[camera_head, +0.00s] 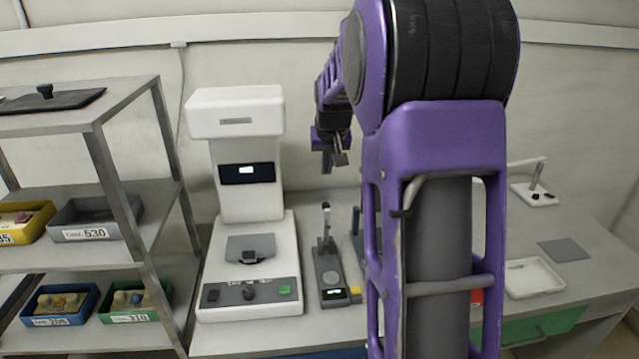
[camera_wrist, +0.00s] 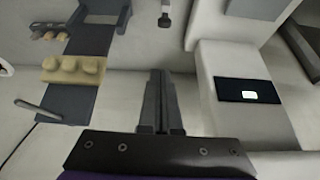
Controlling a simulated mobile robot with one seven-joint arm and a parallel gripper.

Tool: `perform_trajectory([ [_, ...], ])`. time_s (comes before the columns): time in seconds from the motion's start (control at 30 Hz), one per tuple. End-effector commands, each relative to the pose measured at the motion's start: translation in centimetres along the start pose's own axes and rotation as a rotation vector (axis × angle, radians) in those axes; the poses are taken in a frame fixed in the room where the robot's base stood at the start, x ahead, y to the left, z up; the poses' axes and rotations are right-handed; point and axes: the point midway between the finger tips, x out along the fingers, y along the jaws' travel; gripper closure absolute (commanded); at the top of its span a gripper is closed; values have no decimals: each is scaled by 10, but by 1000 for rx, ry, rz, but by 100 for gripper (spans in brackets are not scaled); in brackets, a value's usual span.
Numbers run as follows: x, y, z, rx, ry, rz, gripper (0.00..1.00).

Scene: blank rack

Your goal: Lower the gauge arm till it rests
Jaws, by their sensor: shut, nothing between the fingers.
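The gauge (camera_head: 329,264) stands on the bench right of the white machine. It has a dark base with a pale round plate, a small display and a yellow button. A slim upright part (camera_head: 326,224) rises at its rear; I cannot tell the gauge arm's angle from this view. My gripper (camera_head: 335,160) hangs above and behind the gauge, apart from it, fingers pointing down. In the wrist view my gripper (camera_wrist: 160,102) is shut and empty. A small dark-tipped rod (camera_wrist: 165,16) shows at the top edge there; I cannot tell if it belongs to the gauge.
The white machine (camera_head: 248,262) stands close left of the gauge. A shelf rack (camera_head: 128,165) with labelled bins is farther left. My arm hides part of the bench. In the wrist view a dark holder with tan knobbed pieces (camera_wrist: 75,69) lies left. A white tray (camera_head: 534,278) sits right.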

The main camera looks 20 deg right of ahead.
Motion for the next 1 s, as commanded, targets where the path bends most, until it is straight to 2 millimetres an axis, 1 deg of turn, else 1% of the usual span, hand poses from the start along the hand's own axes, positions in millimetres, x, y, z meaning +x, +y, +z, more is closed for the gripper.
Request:
perform_trajectory([
  [0.17, 30, 0, 1, 0, -3, 0, 100],
  [0.4, 82, 0, 1, -1, -2, 0, 100],
  [0.47, 95, 0, 0, -1, 0, 0, 100],
  [0.5, 95, 0, 3, -1, 1, 0, 100],
  [0.57, 89, 0, 12, -1, 4, 0, 100],
  [0.7, 84, 0, 27, -1, 3, 0, 100],
  [0.83, 81, 0, 35, -1, 3, 0, 100],
  [1.0, 81, 0, 37, -1, 3, 0, 100],
])
